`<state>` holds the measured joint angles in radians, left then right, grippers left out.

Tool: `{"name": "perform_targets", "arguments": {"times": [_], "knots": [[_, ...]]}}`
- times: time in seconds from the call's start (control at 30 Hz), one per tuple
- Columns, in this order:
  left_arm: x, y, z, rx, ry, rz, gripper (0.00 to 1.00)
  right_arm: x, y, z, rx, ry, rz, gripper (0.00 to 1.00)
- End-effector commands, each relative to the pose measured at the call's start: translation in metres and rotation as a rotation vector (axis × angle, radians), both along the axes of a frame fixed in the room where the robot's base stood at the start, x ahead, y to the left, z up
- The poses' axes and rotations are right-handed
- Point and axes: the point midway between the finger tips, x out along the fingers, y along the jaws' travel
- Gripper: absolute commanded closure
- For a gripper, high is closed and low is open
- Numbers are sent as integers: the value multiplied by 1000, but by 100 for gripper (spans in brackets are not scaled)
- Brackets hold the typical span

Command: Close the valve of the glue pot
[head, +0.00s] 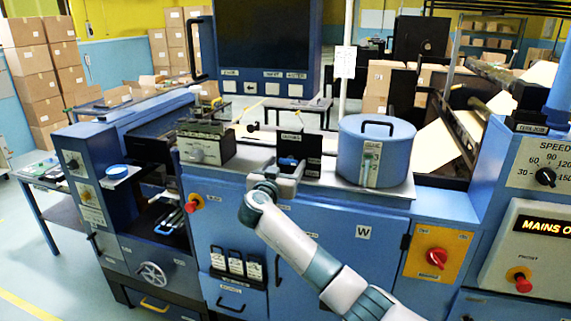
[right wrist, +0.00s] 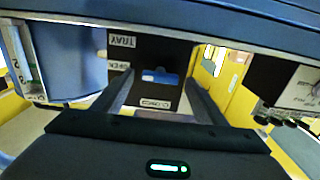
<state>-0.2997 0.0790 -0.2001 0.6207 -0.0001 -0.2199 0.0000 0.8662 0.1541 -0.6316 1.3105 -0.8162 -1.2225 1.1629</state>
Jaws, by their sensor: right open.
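The glue pot (head: 372,150) is a blue lidded cylinder with a black handle on top and a level gauge on its front. Its blue side also shows at the left in the right wrist view (right wrist: 75,65). Beside it stands a black block (head: 300,160) with labels, among them OPEN and CLOSED in the right wrist view (right wrist: 150,50). A small blue lever (right wrist: 160,76), apparently the valve handle, lies crosswise on that block. My right gripper (right wrist: 160,88) is open, its fingers on either side of the lever with gaps. My left gripper is out of view.
A large dark screen (head: 267,35) rises behind. A red rotary switch (head: 437,257) sits on the cabinet front.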

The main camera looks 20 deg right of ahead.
Motion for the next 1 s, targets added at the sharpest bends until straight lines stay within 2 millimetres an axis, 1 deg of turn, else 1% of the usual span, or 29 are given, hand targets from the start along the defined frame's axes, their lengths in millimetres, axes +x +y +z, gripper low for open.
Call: {"name": "perform_targets", "arguments": {"times": [0.13,0.17,0.2,0.27,0.3,0.33,0.53,0.67,0.87,1.0], "knots": [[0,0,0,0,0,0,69,0,0,0,0,0,0,34],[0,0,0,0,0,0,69,0,0,0,0,0,0,37],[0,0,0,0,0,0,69,0,0,0,0,0,0,46],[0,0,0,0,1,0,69,0,0,0,0,0,0,61],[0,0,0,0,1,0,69,0,0,0,0,0,0,70],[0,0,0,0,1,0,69,0,0,0,0,0,0,76],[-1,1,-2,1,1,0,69,0,1,0,-3,2,0,76],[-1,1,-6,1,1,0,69,0,1,-2,-15,10,1,76],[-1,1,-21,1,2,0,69,0,1,-5,-66,46,1,76],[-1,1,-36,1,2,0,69,0,1,-6,-129,88,0,76]]}}
